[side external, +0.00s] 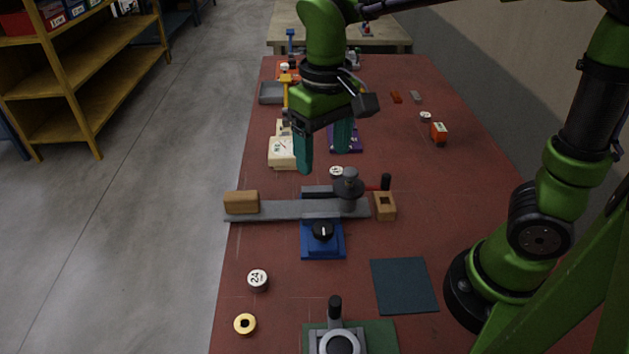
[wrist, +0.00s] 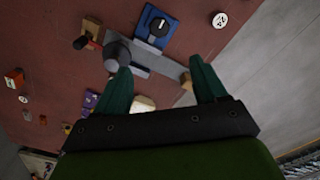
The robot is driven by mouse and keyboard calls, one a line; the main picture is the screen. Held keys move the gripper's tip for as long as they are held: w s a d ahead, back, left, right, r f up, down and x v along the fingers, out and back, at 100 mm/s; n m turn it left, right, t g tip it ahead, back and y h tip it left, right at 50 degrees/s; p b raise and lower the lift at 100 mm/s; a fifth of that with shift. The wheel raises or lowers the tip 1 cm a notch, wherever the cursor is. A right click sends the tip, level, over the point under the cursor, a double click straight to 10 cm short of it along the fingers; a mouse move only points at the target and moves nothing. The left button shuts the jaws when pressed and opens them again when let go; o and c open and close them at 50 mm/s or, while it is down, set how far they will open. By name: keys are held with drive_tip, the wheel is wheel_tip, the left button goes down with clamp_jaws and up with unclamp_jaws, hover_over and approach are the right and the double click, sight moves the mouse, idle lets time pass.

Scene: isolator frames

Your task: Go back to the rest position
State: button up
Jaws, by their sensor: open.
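My gripper (side external: 324,155) hangs above the red table (side external: 465,215), its two teal fingers spread apart with nothing between them. It also shows in the wrist view (wrist: 165,88), open and empty. In the side view it is above and behind a grey bar fixture (side external: 285,210) that carries a wooden block (side external: 241,202) on its left end and a dark round knob (side external: 348,185) on its right part. A blue base with a black dial (side external: 323,238) sits in front of the bar.
A wooden block with a square hole (side external: 385,206) is right of the bar. A white disc marked 24 (side external: 257,280), a yellow ring (side external: 245,324), a dark mat (side external: 403,286) and a green-based fixture (side external: 377,337) lie in front. An orange box (side external: 439,133) stands at back right. Shelves (side external: 95,75) stand left.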

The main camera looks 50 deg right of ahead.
drive_tip(key=s+d+r+m+t+y, duration=0.2)
drive_tip(key=s+d+m+t, duration=0.1)
drive_tip(key=s+d+t, duration=0.45)
drive_tip(key=n+g+h, duration=0.2)
drive_tip(key=n+g, duration=0.6)
drive_tip(key=n, duration=0.5)
hover_over(323, 227)
wheel_tip(323, 227, down, 3)
drive_tip(key=shift+t, duration=0.25)
wheel_tip(323, 227, down, 16)
drive_tip(key=shift+r, duration=0.1)
